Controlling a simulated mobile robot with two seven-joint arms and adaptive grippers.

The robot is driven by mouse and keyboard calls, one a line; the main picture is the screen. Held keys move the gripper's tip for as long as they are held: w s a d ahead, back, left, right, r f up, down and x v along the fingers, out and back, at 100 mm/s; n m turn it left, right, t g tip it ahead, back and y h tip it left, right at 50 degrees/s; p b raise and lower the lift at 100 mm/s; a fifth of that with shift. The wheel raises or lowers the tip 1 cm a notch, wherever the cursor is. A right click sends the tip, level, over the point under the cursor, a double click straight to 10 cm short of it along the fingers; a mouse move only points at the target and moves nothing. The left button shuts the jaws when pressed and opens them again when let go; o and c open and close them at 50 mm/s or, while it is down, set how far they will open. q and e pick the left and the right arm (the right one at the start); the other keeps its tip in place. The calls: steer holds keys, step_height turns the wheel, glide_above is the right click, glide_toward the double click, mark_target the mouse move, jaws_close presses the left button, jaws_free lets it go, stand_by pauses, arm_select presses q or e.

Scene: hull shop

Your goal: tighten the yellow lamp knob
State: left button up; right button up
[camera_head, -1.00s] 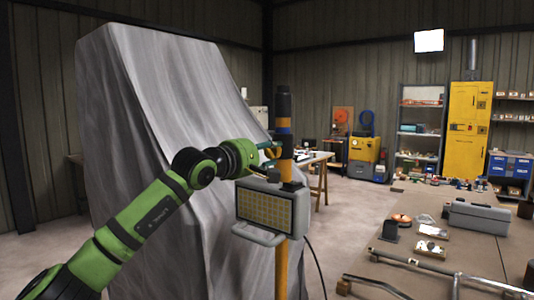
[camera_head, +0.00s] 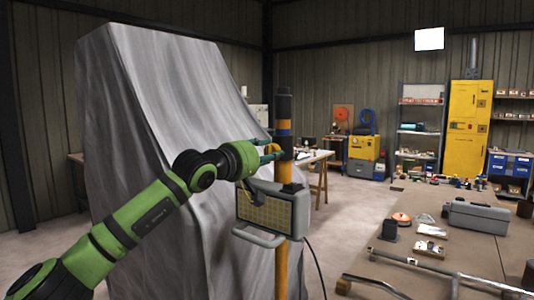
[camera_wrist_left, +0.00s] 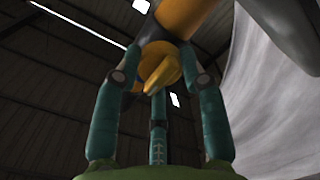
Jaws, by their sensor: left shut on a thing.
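The work lamp (camera_head: 266,212) has a grey frame and a grid of light cells, and is mounted on a yellow pole (camera_head: 283,180) with dark bands. The yellow knob (camera_wrist_left: 160,66) sits at the pole's clamp; in the head view it is a small yellow patch (camera_head: 272,148), partly covered by fingers. My left gripper (camera_head: 270,153) reaches the pole from the left, just above the lamp. In the left wrist view its teal fingers (camera_wrist_left: 158,70) are closed around the knob from both sides. My right gripper is not in view.
A grey draped cover (camera_head: 150,130) stands tall behind my left arm. A workbench (camera_head: 460,240) at right carries metal tubes (camera_head: 430,268), a grey toolbox (camera_head: 476,217) and small parts. A black cable hangs beside the pole. Open floor (camera_head: 350,200) lies behind.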

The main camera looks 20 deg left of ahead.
arm_select(q)
steer(key=shift+a+r, duration=0.2)
steer(key=shift+r, duration=0.3)
steer(key=o, duration=1.2)
steer(key=shift+c, duration=0.2)
steer(key=shift+f, duration=0.3)
steer(key=shift+s+a+f, duration=0.1)
steer(key=shift+s+a, duration=0.05)
steer(key=shift+s, duration=0.4)
steer(key=v, duration=1)
steer(key=shift+s+a, duration=0.25)
steer(key=shift+s, duration=0.1)
